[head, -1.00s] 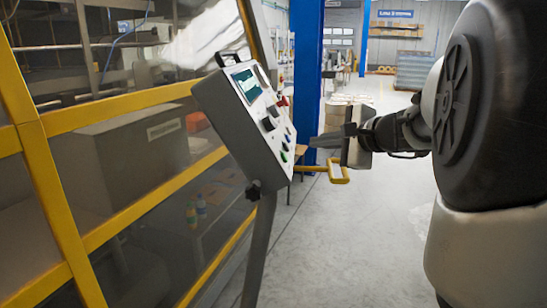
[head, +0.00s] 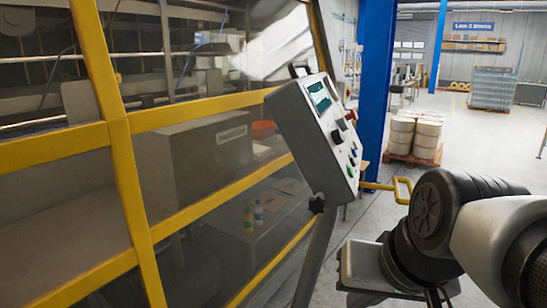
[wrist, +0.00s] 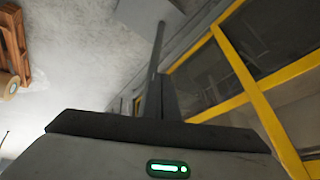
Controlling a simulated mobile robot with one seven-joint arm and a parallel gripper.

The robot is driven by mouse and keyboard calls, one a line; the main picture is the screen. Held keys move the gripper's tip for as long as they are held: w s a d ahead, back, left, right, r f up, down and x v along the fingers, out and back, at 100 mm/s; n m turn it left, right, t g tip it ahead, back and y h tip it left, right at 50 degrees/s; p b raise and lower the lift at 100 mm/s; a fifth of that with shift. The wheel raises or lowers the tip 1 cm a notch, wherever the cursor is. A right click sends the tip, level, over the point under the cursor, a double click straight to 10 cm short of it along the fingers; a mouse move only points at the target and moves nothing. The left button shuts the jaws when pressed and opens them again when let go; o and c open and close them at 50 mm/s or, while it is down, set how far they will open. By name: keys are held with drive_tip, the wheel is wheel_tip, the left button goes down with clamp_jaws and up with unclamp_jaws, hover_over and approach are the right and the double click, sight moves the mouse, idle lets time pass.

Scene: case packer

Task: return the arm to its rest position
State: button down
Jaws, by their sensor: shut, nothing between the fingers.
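My arm (head: 485,225) is bent at the lower right of the head view, in front of the control panel and apart from it. My gripper's body shows low in the head view, but its fingertips cannot be made out there. In the wrist view, my gripper (wrist: 160,92) has its fingers together with nothing between them, over pale floor. A green light shows on the gripper body.
A tilted control panel (head: 318,130) on a post stands left of my arm, beside a yellow-framed machine guard (head: 122,150). A yellow handle (head: 402,190) sticks out near my arm. Open floor lies to the right.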

wheel_tip(320, 180, up, 12)
drive_tip(key=s+n+h+p, duration=0.1)
drive_tip(key=s+p, duration=0.1)
drive_tip(key=p, duration=1)
drive_tip(key=shift+d+f, duration=0.2)
drive_tip(key=shift+d, duration=0.25)
